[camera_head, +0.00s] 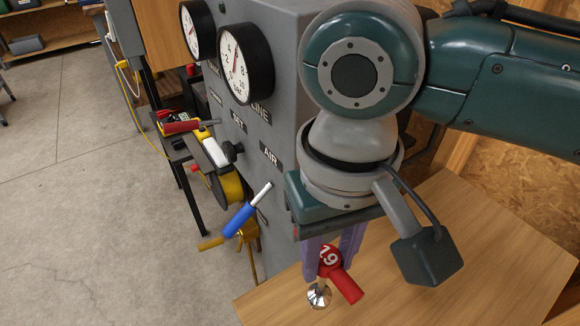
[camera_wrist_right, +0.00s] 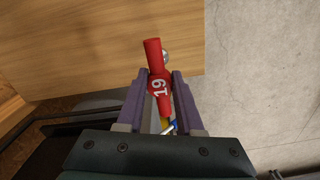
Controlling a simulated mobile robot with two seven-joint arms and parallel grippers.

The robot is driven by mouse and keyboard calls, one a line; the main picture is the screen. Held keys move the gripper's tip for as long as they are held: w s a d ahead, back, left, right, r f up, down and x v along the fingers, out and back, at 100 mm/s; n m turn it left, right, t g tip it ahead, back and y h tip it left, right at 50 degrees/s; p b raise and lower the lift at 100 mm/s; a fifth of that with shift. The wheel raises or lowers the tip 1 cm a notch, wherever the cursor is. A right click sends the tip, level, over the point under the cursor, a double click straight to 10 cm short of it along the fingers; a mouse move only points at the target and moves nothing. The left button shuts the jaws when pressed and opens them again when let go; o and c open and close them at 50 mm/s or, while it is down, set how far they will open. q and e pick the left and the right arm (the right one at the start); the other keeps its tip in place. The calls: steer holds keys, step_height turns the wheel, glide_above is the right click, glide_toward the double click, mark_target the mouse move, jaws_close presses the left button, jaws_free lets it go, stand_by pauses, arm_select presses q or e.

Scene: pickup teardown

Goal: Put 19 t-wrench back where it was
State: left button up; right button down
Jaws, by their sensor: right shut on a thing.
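The 19 t-wrench (camera_head: 345,284) has a red T-handle marked 19 and a shiny metal socket end that points down in the head view. My right gripper (camera_head: 331,262) is shut on its handle with purple fingers and holds it over the wooden table top. In the right wrist view the red handle (camera_wrist_right: 153,56) stands out between the fingertips of the right gripper (camera_wrist_right: 160,88), with a bit of metal beside it. Whether the wrench touches the table cannot be told. My left gripper is not in view.
A grey panel (camera_head: 285,150) with two round gauges stands left of my right arm. A blue-handled tool (camera_head: 238,220) and a yellow reel (camera_head: 226,187) are at its side. The wooden table top (camera_head: 475,240) is bare on the right. Concrete floor lies at left.

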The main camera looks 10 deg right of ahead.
mark_target(321, 293)
step_height(321, 293, down, 4)
steer(key=shift+f+b, duration=0.25)
steer(key=shift+b, duration=0.3)
steer(key=c, duration=0.5)
jaws_free()
steer(key=shift+c, duration=0.2)
